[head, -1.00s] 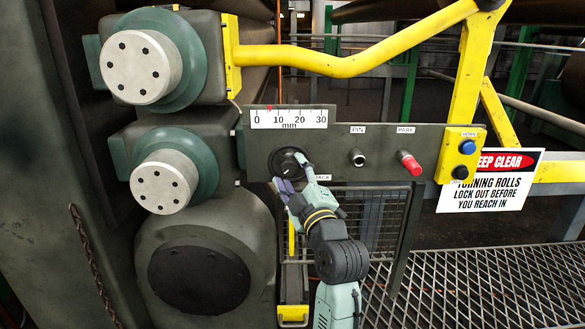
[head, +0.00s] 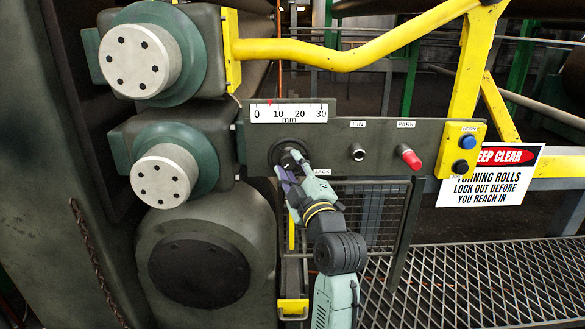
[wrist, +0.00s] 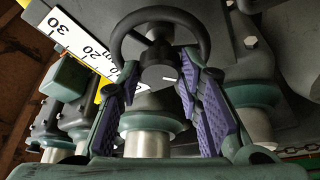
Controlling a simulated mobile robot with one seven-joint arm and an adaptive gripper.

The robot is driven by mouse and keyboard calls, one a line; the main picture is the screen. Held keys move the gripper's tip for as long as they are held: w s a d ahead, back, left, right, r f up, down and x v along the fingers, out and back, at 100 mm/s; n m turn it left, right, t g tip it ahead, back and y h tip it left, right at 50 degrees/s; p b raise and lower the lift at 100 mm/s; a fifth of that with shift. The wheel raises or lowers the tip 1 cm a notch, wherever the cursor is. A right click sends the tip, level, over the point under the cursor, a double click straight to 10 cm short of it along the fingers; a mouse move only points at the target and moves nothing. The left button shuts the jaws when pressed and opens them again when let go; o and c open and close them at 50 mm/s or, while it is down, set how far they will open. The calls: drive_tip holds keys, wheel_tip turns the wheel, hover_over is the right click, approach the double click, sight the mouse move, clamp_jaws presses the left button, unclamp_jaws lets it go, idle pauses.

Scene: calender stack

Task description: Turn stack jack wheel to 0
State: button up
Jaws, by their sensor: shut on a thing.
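The stack jack wheel (head: 277,148) is a dark handwheel on the grey panel, above the JACK label. In the wrist view its black rim (wrist: 123,30) arches across the top, with a hub bearing a white mark below. My gripper (head: 290,165) reaches it from below. In the wrist view, the purple-padded fingers of my gripper (wrist: 158,82) stand either side of the hub, shut on the wheel; the exact contact is hard to see. The mm scale (head: 290,113) above the wheel has a red pointer (head: 269,102) between 0 and 10, nearer 10.
The PIN knob (head: 358,152) and red PARK knob (head: 409,157) are right of the wheel. A yellow box (head: 461,152) holds a blue and a black button. Roll ends (head: 165,176) are at left; a yellow rail (head: 350,64) runs above. Mesh guarding is below.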

drive_tip(key=shift+f+m+b, duration=0.15)
drive_tip(key=shift+m+b, duration=0.15)
drive_tip(key=shift+m, duration=0.1)
drive_tip(key=shift+c, duration=0.5)
